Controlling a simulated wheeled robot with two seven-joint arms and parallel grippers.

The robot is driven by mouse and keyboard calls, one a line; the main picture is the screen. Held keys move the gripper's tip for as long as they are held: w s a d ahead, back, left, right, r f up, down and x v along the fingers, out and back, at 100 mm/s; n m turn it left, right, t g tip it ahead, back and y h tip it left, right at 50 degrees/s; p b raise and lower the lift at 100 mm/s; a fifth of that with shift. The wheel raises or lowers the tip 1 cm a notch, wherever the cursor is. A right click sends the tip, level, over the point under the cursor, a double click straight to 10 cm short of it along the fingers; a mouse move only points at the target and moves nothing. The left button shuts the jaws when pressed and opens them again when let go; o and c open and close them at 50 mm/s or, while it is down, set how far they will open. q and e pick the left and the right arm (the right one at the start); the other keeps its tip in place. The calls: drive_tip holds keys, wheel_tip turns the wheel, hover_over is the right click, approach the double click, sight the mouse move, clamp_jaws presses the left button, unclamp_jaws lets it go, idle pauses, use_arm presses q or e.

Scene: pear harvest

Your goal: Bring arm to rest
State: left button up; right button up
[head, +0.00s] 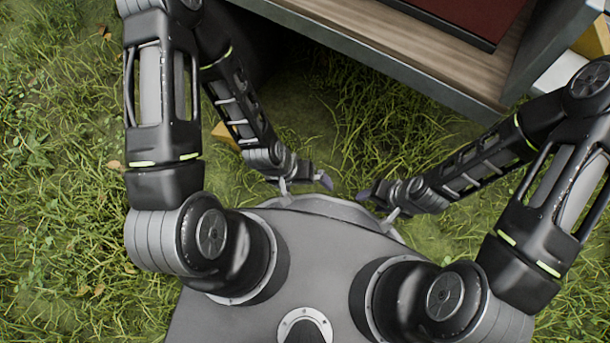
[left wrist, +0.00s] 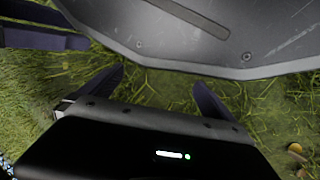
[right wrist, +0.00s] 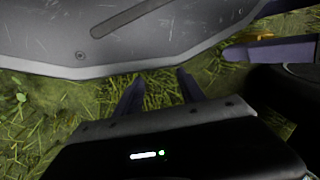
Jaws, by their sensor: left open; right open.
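My left gripper (head: 305,180) hangs low over the grass, just in front of my grey base. In the left wrist view its two dark fingers (left wrist: 160,90) stand wide apart with only grass between them. My right gripper (head: 382,198) is close to it on the right, at the same low height. In the right wrist view its fingers (right wrist: 158,92) are apart and empty, though less widely spread than the left ones. Both arms are folded, with the forearms pointing inward. No pear shows in either gripper.
A table with a wooden top and grey edge (head: 400,72) stands ahead, with a dark red tray (head: 465,15) on it. A white object (head: 558,75) and a yellowish one (head: 592,40) are at the upper right. Open grass (head: 55,190) lies to the left.

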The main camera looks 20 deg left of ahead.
use_arm(q)
wheel_tip(320, 180, up, 33)
drive_tip(key=s+d+p, duration=0.1)
drive_tip(key=s+p, duration=0.1)
drive_tip(key=p, duration=3)
drive_tip(key=shift+s+d+g+p, duration=0.25)
drive_tip(key=shift+d+g+p, duration=0.05)
drive_tip(key=shift+d+p, duration=0.05)
use_arm(e)
wheel_tip(320, 180, up, 33)
drive_tip(key=s+a, duration=0.1)
drive_tip(key=s, duration=0.1)
drive_tip(key=shift+s+a+g, duration=0.25)
drive_tip(key=shift+a+g, duration=0.05)
drive_tip(key=shift+a, duration=0.1)
use_arm(q)
drive_tip(key=shift+f, duration=0.1)
